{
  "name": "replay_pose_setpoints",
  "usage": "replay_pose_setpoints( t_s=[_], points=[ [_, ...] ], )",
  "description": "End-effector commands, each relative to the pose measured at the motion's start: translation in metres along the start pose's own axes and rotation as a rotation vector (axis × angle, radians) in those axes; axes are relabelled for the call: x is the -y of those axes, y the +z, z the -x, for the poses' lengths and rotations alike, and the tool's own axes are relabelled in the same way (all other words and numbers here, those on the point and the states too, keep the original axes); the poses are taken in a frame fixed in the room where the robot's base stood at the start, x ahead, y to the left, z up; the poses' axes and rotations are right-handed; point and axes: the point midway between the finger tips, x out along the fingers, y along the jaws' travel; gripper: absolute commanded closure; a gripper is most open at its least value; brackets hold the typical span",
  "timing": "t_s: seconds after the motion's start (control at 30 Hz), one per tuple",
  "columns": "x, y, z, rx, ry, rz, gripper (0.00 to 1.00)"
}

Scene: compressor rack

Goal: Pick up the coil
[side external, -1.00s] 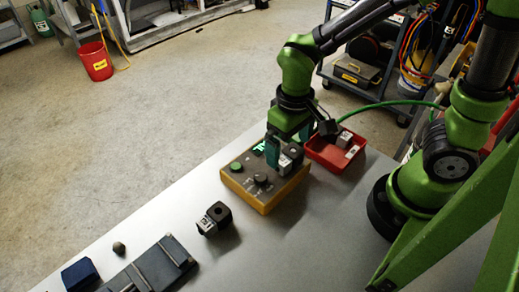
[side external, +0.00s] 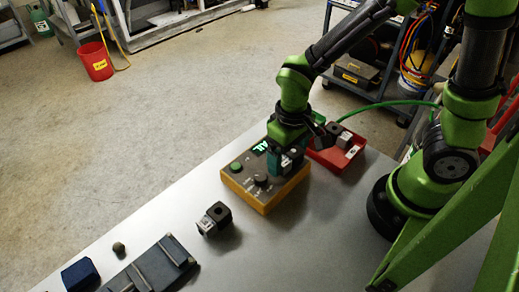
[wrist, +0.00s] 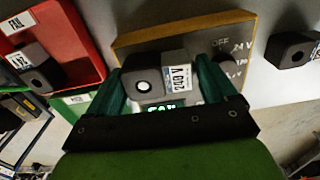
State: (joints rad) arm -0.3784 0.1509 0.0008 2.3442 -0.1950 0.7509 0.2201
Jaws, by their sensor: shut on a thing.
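A dark block-shaped coil with a white voltage label (wrist: 180,80) and a round hole in its face sits at the tester box. My gripper (side external: 288,163) is down at the right part of the box, its teal fingers shut on this coil. In the wrist view my gripper (wrist: 163,88) has one finger on each side of the coil. In the side view the coil is mostly hidden by the fingers. I cannot tell whether it still touches the box.
The yellow-edged tester box (side external: 236,186) has a green button, dark knob and lit display. A red tray (side external: 325,157) beside it holds another labelled block. A second dark coil (side external: 215,219) lies on the table. A grey fixture (side external: 155,268) and blue block (side external: 80,274) are nearer the front.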

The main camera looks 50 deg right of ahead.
Motion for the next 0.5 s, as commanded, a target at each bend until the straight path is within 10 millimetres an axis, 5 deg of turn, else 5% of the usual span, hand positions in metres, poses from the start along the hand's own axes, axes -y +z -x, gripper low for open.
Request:
replay_pose_setpoints(
  t_s=[0.23,0.5],
  points=[
    [0.001,-0.002,0.015,-0.005,-0.003,-0.001,0.59],
    [0.001,-0.002,0.069,-0.008,-0.003,0.0,0.59]
  ],
)
